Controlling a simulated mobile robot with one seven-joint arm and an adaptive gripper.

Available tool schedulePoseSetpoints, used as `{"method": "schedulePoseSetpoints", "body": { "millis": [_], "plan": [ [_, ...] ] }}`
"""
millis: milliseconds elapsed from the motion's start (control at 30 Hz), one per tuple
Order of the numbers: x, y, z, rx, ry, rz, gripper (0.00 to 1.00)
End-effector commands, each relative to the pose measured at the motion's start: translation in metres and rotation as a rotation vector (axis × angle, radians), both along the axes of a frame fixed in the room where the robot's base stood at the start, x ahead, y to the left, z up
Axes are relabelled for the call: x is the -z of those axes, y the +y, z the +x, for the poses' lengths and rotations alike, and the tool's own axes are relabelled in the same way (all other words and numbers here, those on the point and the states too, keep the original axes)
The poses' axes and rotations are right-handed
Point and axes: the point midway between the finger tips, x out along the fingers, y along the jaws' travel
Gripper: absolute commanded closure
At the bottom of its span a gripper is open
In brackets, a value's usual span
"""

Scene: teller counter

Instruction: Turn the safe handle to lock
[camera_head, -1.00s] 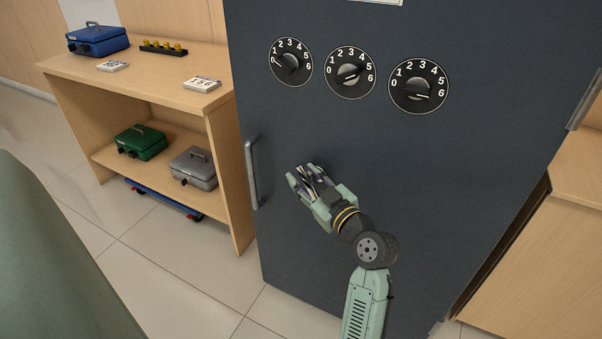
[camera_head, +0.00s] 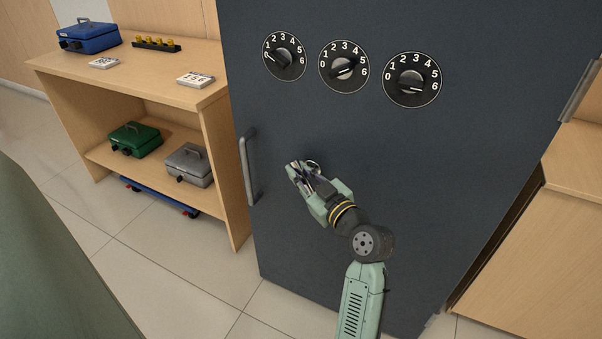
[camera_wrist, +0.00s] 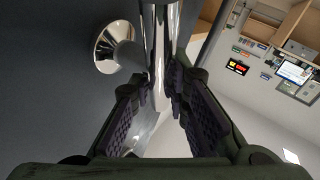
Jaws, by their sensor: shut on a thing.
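The safe handle (camera_wrist: 160,50) is a shiny chrome bar on a round mount at the dark safe door, seen close up in the wrist view. My gripper (camera_wrist: 158,100) has its padded fingers on either side of the bar, shut on it. In the head view my gripper (camera_head: 300,172) is in front of the safe door (camera_head: 420,190), below the dials. There the gripper hides most of the handle, so its angle is hard to tell.
Three numbered dials (camera_head: 344,67) are on the door above my gripper. A vertical grey pull bar (camera_head: 249,168) is to its left. A wooden shelf unit (camera_head: 130,75) with cash boxes stands left, and a wooden cabinet (camera_head: 530,250) stands right.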

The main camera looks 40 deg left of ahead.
Motion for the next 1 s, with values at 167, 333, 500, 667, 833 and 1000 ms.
{"method": "schedulePoseSetpoints", "body": {
  "millis": [167, 333, 500, 667, 833, 1000],
  "plan": [
    [-0.001, 0.0001, 0.0003, 0.0, -0.001, -0.009, 1.0],
    [-0.0026, 0.0007, 0.0002, 0.001, -0.014, -0.057, 1.0],
    [-0.0045, 0.0019, 0.0, 0.001, -0.039, -0.157, 1.0],
    [-0.0046, 0.0038, -0.0006, 0.0, -0.071, -0.291, 1.0],
    [-0.0031, 0.0054, -0.0007, 0.001, -0.109, -0.448, 1.0],
    [-0.0004, 0.0068, -0.0011, 0.001, -0.145, -0.605, 1.0]
  ]
}}
